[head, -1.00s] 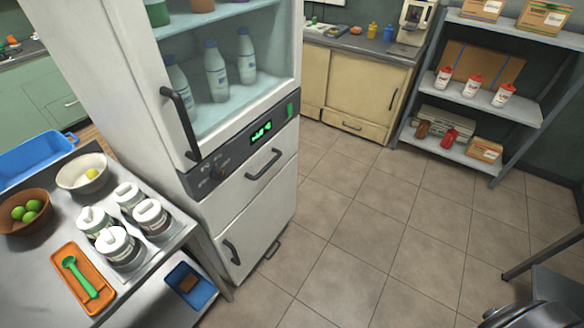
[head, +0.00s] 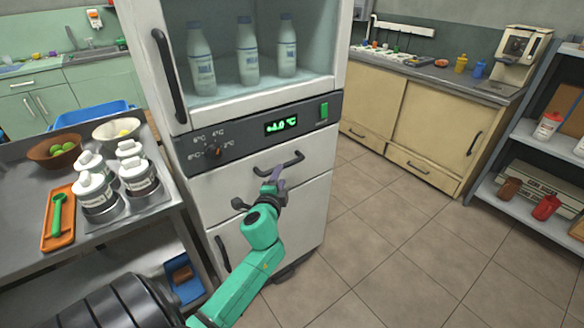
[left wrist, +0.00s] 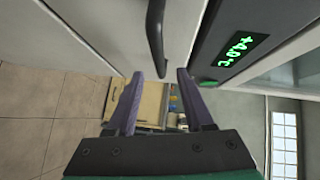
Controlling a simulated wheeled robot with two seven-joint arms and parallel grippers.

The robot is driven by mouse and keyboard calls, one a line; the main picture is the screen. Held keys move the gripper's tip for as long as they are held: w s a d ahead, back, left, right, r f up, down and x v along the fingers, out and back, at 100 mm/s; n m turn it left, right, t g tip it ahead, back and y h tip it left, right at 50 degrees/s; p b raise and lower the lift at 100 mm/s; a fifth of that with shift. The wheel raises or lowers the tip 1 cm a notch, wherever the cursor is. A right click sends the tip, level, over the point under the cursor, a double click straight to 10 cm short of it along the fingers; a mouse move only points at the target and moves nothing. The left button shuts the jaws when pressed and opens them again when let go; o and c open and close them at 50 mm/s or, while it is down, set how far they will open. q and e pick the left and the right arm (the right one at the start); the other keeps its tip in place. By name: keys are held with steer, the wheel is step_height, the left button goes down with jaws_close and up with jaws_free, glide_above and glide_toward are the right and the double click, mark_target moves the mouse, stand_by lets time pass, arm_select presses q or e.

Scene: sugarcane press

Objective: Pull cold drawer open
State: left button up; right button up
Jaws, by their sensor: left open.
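The cold drawer (head: 310,182) is a white front below the fridge's control panel, and it looks closed. Its dark bar handle (head: 293,158) runs across the upper part of the front. My left gripper (head: 274,182) is just in front of the drawer, at or a little below the handle. In the left wrist view the same handle (left wrist: 156,40) stands ahead of my left gripper (left wrist: 157,80), near the gap between its two parted fingers. The fingers are open and I cannot tell whether they touch the handle. My right gripper is not in view.
The fridge (head: 150,80) holds several bottles behind its upper door. A steel table (head: 30,205) with jars, bowls and an orange tray (head: 60,222) stands close on the left. A grey shelf (head: 540,140) stands at the right. The tiled floor (head: 400,240) between is clear.

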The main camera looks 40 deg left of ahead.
mark_target(286, 166)
arm_select(q)
steer(key=b+x, duration=0.1)
steer(key=x, duration=0.6)
steer(key=shift+w+a+f, duration=0.15)
steer(key=shift+w, duration=0.25)
jaws_close()
stand_by(0.8)
